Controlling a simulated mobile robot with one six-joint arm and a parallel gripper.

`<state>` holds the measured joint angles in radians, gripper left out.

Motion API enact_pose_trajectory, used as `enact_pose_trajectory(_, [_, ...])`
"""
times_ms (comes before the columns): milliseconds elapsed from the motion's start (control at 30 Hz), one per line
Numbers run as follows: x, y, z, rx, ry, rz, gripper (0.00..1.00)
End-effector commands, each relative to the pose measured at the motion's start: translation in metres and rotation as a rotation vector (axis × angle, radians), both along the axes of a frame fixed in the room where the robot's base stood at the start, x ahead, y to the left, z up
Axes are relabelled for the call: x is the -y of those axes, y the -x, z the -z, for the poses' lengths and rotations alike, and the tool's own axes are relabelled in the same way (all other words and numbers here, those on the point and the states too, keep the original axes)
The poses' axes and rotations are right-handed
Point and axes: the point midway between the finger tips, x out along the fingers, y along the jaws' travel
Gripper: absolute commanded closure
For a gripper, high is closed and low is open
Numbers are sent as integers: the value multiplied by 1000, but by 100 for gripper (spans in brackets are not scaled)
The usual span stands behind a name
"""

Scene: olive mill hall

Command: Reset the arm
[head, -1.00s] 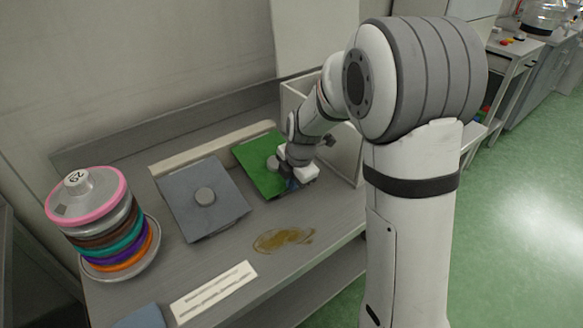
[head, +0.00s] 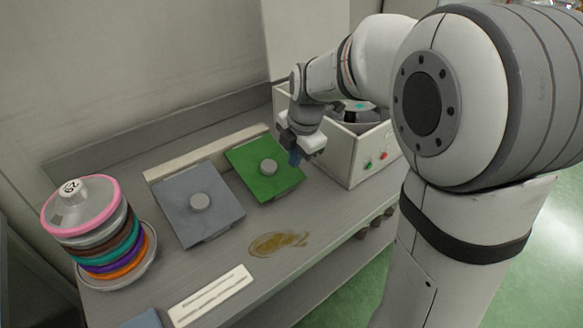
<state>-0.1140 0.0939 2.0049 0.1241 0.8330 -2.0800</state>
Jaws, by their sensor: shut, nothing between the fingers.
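My gripper (head: 294,158) is at the end of my arm, which comes in from the right. It points down above the right edge of the green plate (head: 252,183). It is shut with nothing held, and its fingertips look apart from the plate. The green plate has a round grey knob (head: 267,167) on it, fully visible to the left of my gripper. My arm hides part of the white box behind it.
A grey plate (head: 183,222) with a knob lies left of the green one. A stack of coloured discs (head: 102,244) stands far left. A brown spill (head: 270,247) and a white label strip (head: 206,301) lie in front. A white box (head: 343,160) with buttons stands right.

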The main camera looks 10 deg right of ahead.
Motion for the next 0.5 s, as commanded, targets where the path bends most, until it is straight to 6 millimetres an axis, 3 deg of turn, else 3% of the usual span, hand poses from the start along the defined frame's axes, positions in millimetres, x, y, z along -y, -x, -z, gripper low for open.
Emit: enact_pose_trajectory(500, [1,2,-9,1,0,0,100])
